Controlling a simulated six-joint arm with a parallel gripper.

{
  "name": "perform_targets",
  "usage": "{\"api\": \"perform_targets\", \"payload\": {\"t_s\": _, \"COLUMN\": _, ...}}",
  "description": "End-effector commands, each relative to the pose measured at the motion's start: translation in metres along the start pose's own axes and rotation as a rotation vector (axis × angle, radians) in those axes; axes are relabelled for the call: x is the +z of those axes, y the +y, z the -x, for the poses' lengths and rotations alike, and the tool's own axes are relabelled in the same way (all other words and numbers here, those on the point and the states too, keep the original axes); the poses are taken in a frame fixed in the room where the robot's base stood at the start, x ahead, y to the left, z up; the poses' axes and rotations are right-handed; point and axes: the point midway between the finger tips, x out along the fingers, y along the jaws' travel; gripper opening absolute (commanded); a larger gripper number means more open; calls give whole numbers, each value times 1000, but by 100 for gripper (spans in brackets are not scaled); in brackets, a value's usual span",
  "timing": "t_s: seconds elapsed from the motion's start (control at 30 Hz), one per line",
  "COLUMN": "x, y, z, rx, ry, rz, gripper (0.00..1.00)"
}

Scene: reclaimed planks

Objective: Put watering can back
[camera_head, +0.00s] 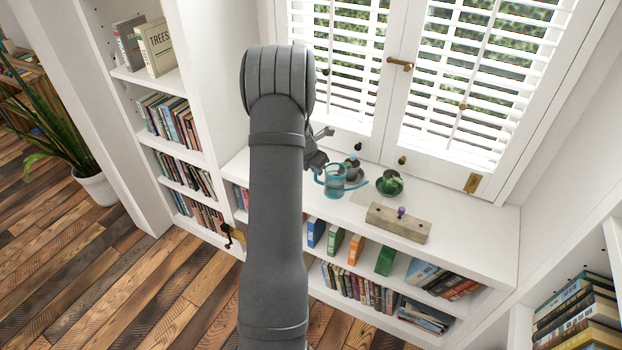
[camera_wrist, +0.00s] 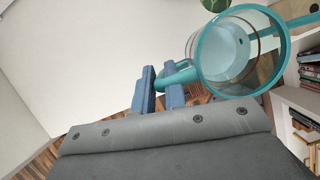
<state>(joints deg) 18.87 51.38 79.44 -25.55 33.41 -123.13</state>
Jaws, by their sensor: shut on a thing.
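A teal watering can (camera_head: 334,183) with clear walls is at the window-side shelf top (camera_head: 465,208) in the head view. It also shows in the wrist view (camera_wrist: 285,52), its round open rim facing the camera. My gripper (camera_wrist: 166,88) is shut on the can's teal handle, with one blue finger on each side. In the head view my gripper (camera_head: 318,160) is partly hidden by my arm. I cannot tell whether the can touches the shelf top.
A green round pot or plant (camera_head: 390,183) stands right of the can, and a small dark object (camera_head: 352,168) is just behind it. A wooden block with a purple knob (camera_head: 398,222) lies nearer the front edge. The shelf top is clear farther right. Window shutters (camera_head: 455,85) rise behind.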

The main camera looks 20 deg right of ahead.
Motion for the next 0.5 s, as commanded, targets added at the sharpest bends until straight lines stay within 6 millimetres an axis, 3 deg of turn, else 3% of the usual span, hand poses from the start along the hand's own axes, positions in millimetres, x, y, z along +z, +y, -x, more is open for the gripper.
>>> {"api": "perform_targets", "payload": {"t_s": 0.17, "x": -6, "y": 21, "z": -10, "rx": 1, "ry": -1, "rz": 1, "gripper": 0}}
{"api": "perform_targets", "payload": {"t_s": 0.33, "x": -9, "y": 23, "z": -18, "rx": -1, "ry": 0, "rz": -1, "gripper": 0}}
{"api": "perform_targets", "payload": {"t_s": 0.5, "x": -19, "y": 23, "z": -40, "rx": -1, "ry": 0, "rz": -1, "gripper": 0}}
